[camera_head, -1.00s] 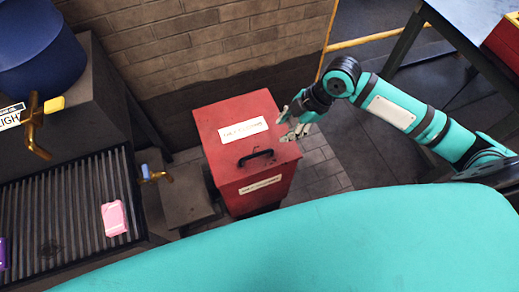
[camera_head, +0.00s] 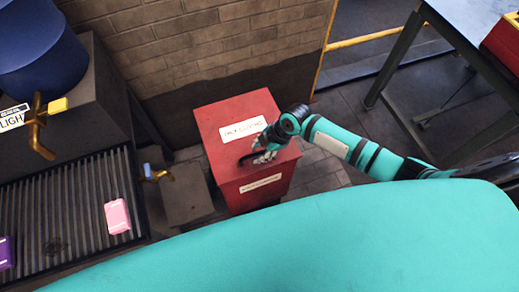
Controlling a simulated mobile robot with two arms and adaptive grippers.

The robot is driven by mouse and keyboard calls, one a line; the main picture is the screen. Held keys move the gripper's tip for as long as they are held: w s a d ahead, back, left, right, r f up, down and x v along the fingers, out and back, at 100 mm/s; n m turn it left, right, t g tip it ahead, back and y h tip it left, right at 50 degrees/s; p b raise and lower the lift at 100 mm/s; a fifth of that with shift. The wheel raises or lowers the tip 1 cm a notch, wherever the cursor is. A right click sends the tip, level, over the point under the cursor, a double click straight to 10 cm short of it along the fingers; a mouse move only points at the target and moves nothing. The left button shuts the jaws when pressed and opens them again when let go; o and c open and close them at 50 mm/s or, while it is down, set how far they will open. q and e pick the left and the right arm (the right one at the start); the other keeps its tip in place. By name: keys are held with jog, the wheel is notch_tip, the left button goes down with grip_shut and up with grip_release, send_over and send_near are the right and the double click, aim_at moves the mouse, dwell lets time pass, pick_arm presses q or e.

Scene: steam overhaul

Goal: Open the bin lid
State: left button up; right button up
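The red bin (camera_head: 262,194) stands on the floor against the brick wall, upright. Its lid (camera_head: 216,118) is down and has a white label. A black handle (camera_head: 246,157) sits near the lid's front edge and is partly hidden by my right gripper. My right gripper (camera_head: 262,155) is over the front of the lid, at the right part of the handle. Its fingers look spread, but I cannot tell whether they touch the handle. My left gripper is not in view.
A slatted drain counter (camera_head: 70,205) with a pink block (camera_head: 117,216) and a purple block (camera_head: 5,252) is at left. Brass taps (camera_head: 38,125) stick out there. A blue table (camera_head: 485,25) with a red box (camera_head: 504,42) stands at right. My teal body fills the bottom.

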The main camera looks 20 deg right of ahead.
jog(key=shift+a+f, duration=0.1)
jog(key=shift+f, duration=0.05)
jog(key=shift+c, duration=0.2)
grip_shut()
